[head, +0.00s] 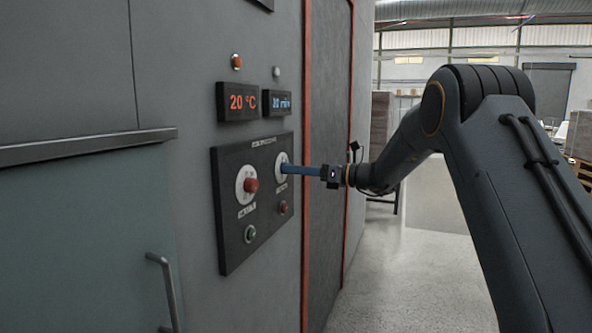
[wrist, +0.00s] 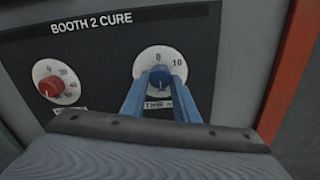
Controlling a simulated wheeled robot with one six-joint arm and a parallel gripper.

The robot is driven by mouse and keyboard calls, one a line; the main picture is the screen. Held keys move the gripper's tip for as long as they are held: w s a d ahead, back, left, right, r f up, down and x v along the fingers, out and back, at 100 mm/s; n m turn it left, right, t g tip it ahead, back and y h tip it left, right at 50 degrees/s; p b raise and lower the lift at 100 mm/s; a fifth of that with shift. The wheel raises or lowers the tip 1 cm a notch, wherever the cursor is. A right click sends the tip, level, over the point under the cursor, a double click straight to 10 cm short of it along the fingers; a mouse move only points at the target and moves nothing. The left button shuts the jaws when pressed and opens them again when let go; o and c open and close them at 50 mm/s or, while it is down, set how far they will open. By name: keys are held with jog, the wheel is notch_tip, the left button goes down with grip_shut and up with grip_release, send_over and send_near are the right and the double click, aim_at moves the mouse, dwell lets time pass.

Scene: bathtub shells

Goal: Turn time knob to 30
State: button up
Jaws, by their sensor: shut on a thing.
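The time display (head: 277,103) shows blue characters ending in "min", with digits too blurred to read surely.
The red temperature knob (head: 251,185) is to the left on the same black panel (head: 228,232). A green button (head: 250,233) and a red button (head: 283,208) are below. The temperature display (head: 237,101) reads 20 °C. An orange door frame (head: 306,230) stands right of the panel.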

dwell(0.3)
jog(key=o, duration=1.1)
jog(key=shift+c, duration=0.2)
jog(key=b+v, duration=0.2)
jog(key=v, duration=0.5)
jog(key=shift+d, duration=0.4)
jog(key=shift+s, duration=0.15)
jog(key=s+d+f+n+g+h, duration=0.2)
jog(key=s+f+n+g+h, duration=0.45)
jog(key=s+f, duration=1.2)
jog(key=s+d+f+n+h, duration=0.3)
jog(key=s+n, duration=0.3)
jog(key=s, duration=0.2)
jog(key=s+d+f+n+h, duration=0.3)
jog(key=s+d+n, duration=0.3)
jog(key=s, duration=0.2)
jog(key=s+d+f+n+h, duration=0.4)
jog(key=s+n, duration=0.2)
jog(key=s, duration=0.1)
jog(key=shift+s+d+t, duration=0.25)
jog(key=shift+s+t, duration=0.15)
jog(key=shift+t, duration=0.05)
